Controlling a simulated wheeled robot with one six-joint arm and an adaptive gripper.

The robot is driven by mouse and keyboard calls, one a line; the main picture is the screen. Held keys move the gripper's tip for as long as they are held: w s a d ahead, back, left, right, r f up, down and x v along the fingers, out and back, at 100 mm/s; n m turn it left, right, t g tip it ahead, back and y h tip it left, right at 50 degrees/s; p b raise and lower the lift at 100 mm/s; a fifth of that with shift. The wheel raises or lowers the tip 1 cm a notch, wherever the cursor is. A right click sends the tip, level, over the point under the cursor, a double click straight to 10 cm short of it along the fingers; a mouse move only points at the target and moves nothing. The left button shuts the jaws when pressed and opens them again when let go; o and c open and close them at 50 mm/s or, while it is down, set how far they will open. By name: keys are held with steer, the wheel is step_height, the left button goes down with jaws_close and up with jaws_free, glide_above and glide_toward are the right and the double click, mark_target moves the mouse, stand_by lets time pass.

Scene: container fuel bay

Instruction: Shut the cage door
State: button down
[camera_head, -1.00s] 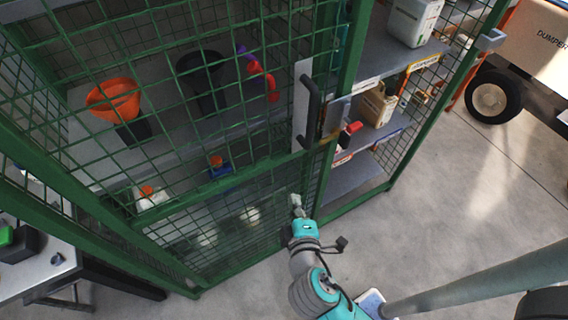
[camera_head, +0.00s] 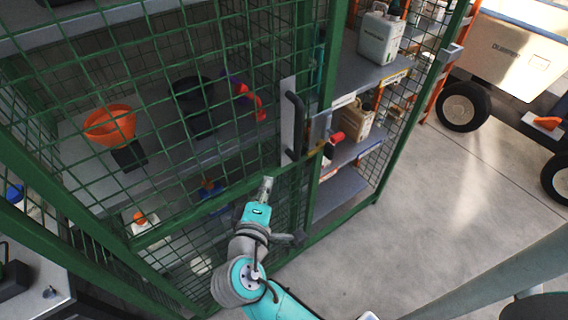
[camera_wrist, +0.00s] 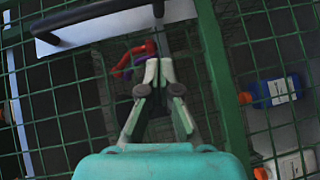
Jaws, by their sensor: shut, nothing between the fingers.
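The cage door (camera_head: 225,143) is a green-framed mesh panel with a black bar handle (camera_head: 295,124) on a pale plate. An opening with uncovered shelves shows between its handle-side edge and the right green post (camera_head: 417,106), so the door seems to stand ajar. My gripper (camera_head: 267,183) is shut and empty, in front of the door, below and left of the handle. In the wrist view, my gripper (camera_wrist: 158,66) points at the mesh, with the handle (camera_wrist: 95,18) above its tips. Contact with the door cannot be told.
Behind the mesh are an orange funnel (camera_head: 109,124) and a dark container (camera_head: 194,105). A pale jerrycan (camera_head: 381,38) stands on the right shelf. A bench (camera_head: 35,270) is at lower left. A dumper (camera_head: 510,50) stands upper right; the floor (camera_head: 450,185) between is clear.

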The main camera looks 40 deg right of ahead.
mark_target(287, 154)
steer(key=x, duration=0.5)
steer(key=s+d+x, duration=0.1)
steer(key=x, duration=0.1)
steer(key=shift+d+f, duration=0.15)
steer(key=shift+d, duration=0.1)
steer(key=shift+d+f, duration=0.15)
steer(key=shift+d, duration=0.8)
steer(key=shift+w+d, duration=0.1)
